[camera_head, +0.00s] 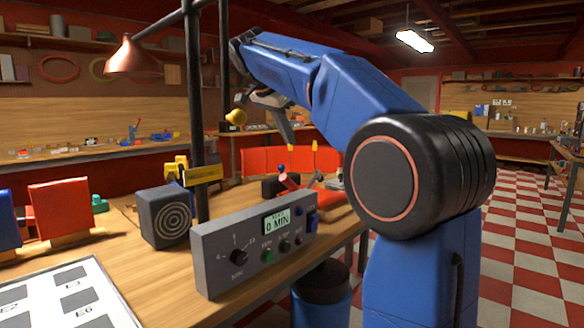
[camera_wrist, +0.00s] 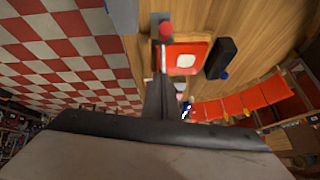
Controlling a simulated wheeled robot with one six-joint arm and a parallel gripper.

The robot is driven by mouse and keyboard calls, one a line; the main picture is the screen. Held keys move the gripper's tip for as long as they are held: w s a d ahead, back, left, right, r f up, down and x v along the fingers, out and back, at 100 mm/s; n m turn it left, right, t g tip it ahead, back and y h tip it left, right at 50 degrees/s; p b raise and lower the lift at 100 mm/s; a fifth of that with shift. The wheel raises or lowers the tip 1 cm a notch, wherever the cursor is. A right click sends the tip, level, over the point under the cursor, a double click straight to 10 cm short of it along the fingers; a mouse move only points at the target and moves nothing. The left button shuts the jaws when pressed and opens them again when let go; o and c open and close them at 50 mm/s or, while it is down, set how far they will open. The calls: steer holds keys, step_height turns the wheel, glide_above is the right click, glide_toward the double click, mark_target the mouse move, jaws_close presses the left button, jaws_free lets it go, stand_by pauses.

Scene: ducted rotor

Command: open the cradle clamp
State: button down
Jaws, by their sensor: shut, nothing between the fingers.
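No part can be named for certain as the cradle clamp. In the wrist view a grey bar (camera_wrist: 157,20) with a red knob (camera_wrist: 165,30) stands at the top, beside a red tray (camera_wrist: 182,58) holding a white piece; it may be the clamp's lever. A black block (camera_wrist: 221,58) with a blue knob (camera_wrist: 223,76) is to the right; the block (camera_head: 270,187) also shows in the head view. My gripper (camera_head: 290,143) hangs above the bench, apart from these things. In the wrist view its dark fingers (camera_wrist: 160,88) are together and empty.
A grey control box (camera_head: 255,245) reading "0 MIN" and a round-faced dark box (camera_head: 165,216) stand on the bench. A black post (camera_head: 194,100) with a copper lamp (camera_head: 133,57) rises near my arm. Red panels (camera_head: 262,161) curve behind the block. Checkered floor lies right.

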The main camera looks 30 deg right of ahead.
steer(key=x, duration=0.3)
steer(key=a+x, duration=0.1)
steer(key=x, duration=0.3)
steer(key=f+x, duration=0.1)
steer(key=x, duration=0.2)
steer(key=shift+s+a+f, duration=0.1)
steer(key=shift+a+f, duration=0.1)
steer(key=shift+a, duration=0.1)
steer(key=shift+a+f, duration=0.6)
steer(key=shift+f, duration=0.15)
steer(key=shift+a, duration=0.2)
